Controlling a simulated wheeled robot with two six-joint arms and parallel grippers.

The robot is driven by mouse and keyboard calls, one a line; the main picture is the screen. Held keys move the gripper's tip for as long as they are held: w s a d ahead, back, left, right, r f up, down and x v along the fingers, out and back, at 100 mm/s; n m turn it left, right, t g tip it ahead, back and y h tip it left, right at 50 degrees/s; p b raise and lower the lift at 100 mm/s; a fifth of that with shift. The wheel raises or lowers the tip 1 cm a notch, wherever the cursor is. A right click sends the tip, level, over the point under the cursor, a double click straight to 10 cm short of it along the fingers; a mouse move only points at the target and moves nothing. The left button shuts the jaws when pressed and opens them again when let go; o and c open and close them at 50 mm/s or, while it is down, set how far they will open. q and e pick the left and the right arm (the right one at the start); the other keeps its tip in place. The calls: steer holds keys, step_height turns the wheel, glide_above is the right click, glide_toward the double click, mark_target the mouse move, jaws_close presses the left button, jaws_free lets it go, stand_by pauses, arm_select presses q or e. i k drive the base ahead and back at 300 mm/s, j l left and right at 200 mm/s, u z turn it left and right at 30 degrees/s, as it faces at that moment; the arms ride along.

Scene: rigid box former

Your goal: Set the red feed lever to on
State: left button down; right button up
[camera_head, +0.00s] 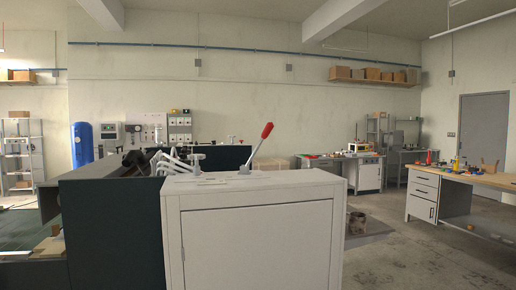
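The red feed lever (262,142) stands on top of a light grey machine cabinet (257,240) in front of me. It has a red grip on a thin metal rod. The rod leans up and to the right from a small base on the cabinet top. I cannot read any on or off marking beside it. Neither of my grippers shows in the head view.
A dark green machine body (112,232) adjoins the cabinet on the left, with white curved parts (172,162) above it. A workbench (464,182) with drawers stands at the right. Open concrete floor (400,255) lies between the cabinet and the bench.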

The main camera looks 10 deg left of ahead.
mark_target(269, 127)
steer(key=u, duration=1.15)
steer(key=i+l+u, duration=0.1)
steer(key=l+u, duration=0.75)
steer(key=l, duration=0.2)
steer(key=k+l+u, duration=0.1)
steer(key=l+u, duration=0.35)
steer(key=k+l+u, duration=0.15)
steer(key=l+u, duration=0.3)
steer(key=l, duration=0.15)
